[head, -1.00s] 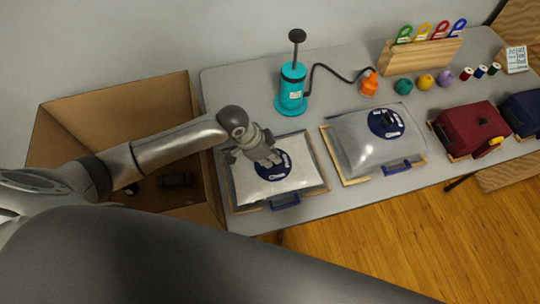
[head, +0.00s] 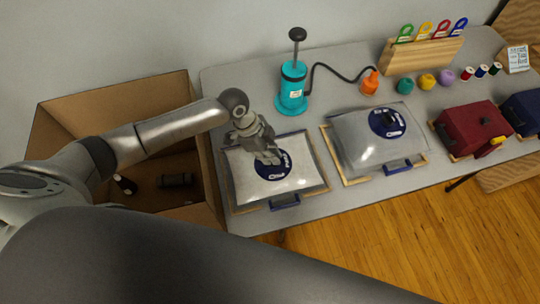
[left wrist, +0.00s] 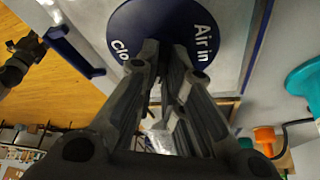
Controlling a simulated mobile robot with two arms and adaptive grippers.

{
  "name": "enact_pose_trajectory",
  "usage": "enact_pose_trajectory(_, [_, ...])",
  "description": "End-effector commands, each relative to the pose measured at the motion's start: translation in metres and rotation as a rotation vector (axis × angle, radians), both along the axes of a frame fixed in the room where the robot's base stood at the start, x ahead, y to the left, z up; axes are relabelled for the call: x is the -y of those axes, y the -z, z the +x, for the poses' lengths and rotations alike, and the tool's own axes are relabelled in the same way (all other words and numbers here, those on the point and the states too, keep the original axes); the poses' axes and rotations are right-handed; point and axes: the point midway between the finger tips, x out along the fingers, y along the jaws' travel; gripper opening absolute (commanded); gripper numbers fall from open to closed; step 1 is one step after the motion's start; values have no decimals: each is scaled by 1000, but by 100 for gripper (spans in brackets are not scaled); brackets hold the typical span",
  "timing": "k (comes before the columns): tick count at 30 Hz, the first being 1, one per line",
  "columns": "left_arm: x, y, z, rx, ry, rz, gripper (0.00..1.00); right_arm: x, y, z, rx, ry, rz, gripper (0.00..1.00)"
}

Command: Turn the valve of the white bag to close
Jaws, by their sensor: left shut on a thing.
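The white bag (head: 294,183) lies puffed up on a wooden frame at the left end of the table. Its round blue valve disc (head: 284,168) is on top; white words reading "Air in" and a partly covered "Clo…" show on the disc in the left wrist view (left wrist: 203,22). My left gripper (head: 267,158) points down onto the disc with its fingers shut on the valve's knob, which the fingers hide. What looks like my right gripper (left wrist: 24,50) shows small at the left edge of the wrist view; its fingers are unclear.
A teal pump (head: 292,88) with a hose to an orange nozzle (head: 369,84) stands behind. A greyer bag (head: 366,145) lies to the right, then a dark red bag (head: 472,128). A large cardboard box (head: 110,92) stands to the left of the table.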

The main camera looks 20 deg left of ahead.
Motion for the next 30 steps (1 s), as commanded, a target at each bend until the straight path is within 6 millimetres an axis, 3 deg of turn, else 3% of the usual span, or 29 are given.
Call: enact_pose_trajectory(30, [4, 2, 8, 2, 921, 1, 0, -1, 58, 1, 2, 1, 1, 47])
